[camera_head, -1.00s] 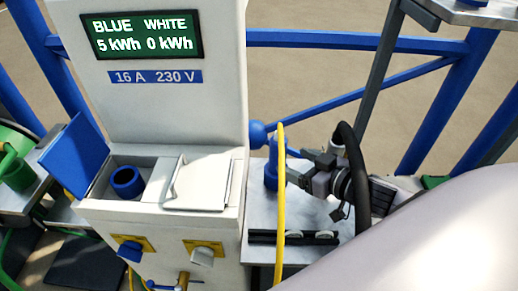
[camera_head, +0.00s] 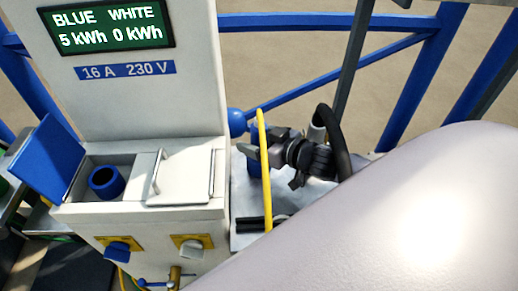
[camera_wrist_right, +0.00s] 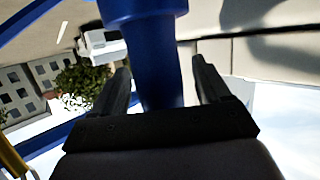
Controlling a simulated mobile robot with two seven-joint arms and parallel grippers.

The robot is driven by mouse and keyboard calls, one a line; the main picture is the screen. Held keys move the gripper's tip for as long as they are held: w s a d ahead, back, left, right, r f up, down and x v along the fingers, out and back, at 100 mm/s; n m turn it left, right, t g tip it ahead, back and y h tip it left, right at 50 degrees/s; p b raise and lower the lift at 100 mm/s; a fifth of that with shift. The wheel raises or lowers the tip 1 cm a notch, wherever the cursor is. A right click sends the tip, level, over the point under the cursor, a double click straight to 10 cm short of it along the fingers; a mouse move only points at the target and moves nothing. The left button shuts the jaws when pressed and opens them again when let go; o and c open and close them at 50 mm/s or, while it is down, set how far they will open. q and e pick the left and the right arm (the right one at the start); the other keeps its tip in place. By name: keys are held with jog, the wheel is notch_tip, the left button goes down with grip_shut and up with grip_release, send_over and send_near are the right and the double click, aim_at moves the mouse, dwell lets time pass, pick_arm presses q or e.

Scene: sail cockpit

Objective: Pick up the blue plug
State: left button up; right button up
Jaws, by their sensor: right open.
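The blue plug (camera_head: 254,166) is upright on the metal shelf beside the pedestal, partly hidden by my gripper and a yellow cable. In the right wrist view the blue plug (camera_wrist_right: 158,65) is a thick blue cylinder between the two fingers. My right gripper (camera_head: 256,149) is at the plug's upper part; it also shows in the wrist view (camera_wrist_right: 160,82), open around the plug. A gap shows on the right finger's side; contact on the left side is unclear. My left gripper is not in view.
The pedestal (camera_head: 135,60) has an open blue lid (camera_head: 48,160) over a blue socket (camera_head: 107,182), and a shut white lid (camera_head: 180,178). The yellow cable (camera_head: 265,185) hangs in front of the gripper. A blue rail (camera_head: 335,72) runs behind. A large pale surface hides the lower right.

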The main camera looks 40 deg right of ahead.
jog(key=shift+w+a+f, duration=0.15)
jog(key=shift+w, duration=0.4)
jog(key=c, duration=1.3)
jog(key=shift+o, duration=0.2)
notch_tip(320, 180, up, 23)
jog(key=p, duration=0.7)
